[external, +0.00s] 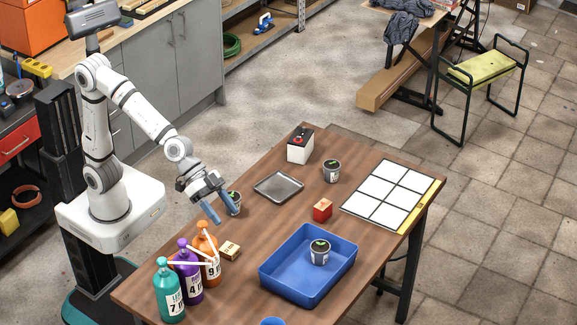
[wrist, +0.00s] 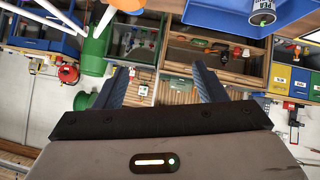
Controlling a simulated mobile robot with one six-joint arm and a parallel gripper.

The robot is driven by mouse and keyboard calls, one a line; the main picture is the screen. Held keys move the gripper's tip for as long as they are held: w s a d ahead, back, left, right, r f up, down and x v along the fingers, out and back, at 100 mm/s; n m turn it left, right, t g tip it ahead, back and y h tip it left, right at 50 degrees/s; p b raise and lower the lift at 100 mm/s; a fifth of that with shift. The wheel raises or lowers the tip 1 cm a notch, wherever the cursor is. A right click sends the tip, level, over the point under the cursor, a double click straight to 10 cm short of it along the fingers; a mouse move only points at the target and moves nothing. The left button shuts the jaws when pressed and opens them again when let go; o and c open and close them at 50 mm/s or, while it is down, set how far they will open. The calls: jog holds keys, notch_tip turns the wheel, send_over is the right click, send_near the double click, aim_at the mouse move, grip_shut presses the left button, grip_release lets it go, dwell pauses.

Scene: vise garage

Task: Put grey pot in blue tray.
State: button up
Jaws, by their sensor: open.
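One grey pot with a green sprout (external: 320,253) stands upright inside the blue tray (external: 279,283) on the table. A second grey pot (external: 332,172) stands at the back of the table. A third (external: 236,203) stands at the table's left edge, partly hidden behind my gripper's fingers. My gripper (external: 219,209) is open and tilted down in front of this third pot. In the wrist view my open fingers (wrist: 160,85) have no pot between them. A labelled pot (wrist: 262,14) shows at the top there, against a blue surface.
A grey metal tray (external: 278,187), red block (external: 322,209), battery-like box (external: 300,146) and white panel grid (external: 388,193) lie further back.

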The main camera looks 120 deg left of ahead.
jog(key=s+a+f+g, duration=0.1)
jog(key=s+f+g, duration=0.1)
jog(key=s, duration=0.8)
jog(key=s+f+m+g+y, duration=0.1)
jog(key=s+f+g, duration=0.2)
jog(key=s, duration=0.7)
jog(key=s+a+f+g, duration=0.1)
jog(key=s+f+g, duration=0.2)
jog(key=s, duration=0.6)
jog(key=shift+s+a+f+m, duration=0.3)
jog(key=shift+s+m, duration=0.1)
jog(key=p+v, duration=0.2)
jog(key=shift+w+d+r, duration=0.1)
jog(key=shift+w+r, duration=0.05)
jog(key=shift+r, duration=0.25)
